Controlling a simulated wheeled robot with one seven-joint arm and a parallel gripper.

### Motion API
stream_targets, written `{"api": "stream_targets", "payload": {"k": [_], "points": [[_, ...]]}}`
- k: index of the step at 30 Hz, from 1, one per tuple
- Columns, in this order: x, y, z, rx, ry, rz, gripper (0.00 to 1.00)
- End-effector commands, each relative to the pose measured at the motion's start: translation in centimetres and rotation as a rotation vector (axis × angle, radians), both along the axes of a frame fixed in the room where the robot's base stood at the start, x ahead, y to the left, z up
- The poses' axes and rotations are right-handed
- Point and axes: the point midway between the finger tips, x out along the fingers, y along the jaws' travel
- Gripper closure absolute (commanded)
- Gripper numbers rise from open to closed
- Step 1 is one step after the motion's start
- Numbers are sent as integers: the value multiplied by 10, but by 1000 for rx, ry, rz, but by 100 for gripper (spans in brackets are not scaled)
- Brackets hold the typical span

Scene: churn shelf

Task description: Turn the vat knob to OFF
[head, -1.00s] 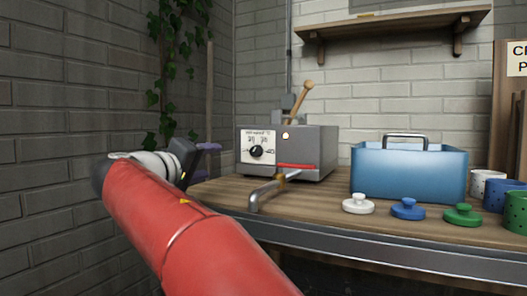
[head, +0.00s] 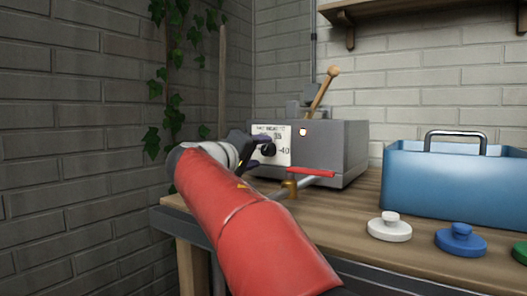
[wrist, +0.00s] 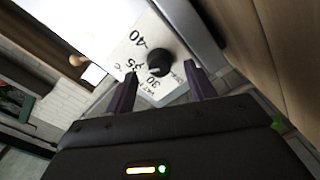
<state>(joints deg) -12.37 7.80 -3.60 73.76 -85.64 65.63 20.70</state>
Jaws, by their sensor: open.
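The vat (head: 335,150) is a grey metal box on the wooden table, with a white dial plate on its front. The black vat knob (head: 268,149) is partly hidden behind my gripper in the head view. In the wrist view the knob (wrist: 160,62) shows whole on the dial plate (wrist: 134,48), with 40, 35 and 30 marked around it. My gripper (wrist: 160,85) is open, with its two purple fingers pointing at the plate on either side of the knob. The fingertips seem close to the plate; I cannot tell whether they touch the knob. An OFF mark is not readable.
A spout with a red lever (head: 312,172) sticks out below the dial. A wooden-handled lever (head: 323,90) stands behind the vat. A blue bin (head: 455,185) and white (head: 390,228) and blue (head: 460,240) lids are to the right. A brick wall is at left.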

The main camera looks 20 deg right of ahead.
Motion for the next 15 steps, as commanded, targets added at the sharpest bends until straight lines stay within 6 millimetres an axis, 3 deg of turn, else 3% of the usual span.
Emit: {"api": "stream_targets", "payload": {"k": [6, 15], "points": [[12, -19, 1, 0, 0, -1, 45], [14, -21, 0, 0, 0, 0, 45]]}}
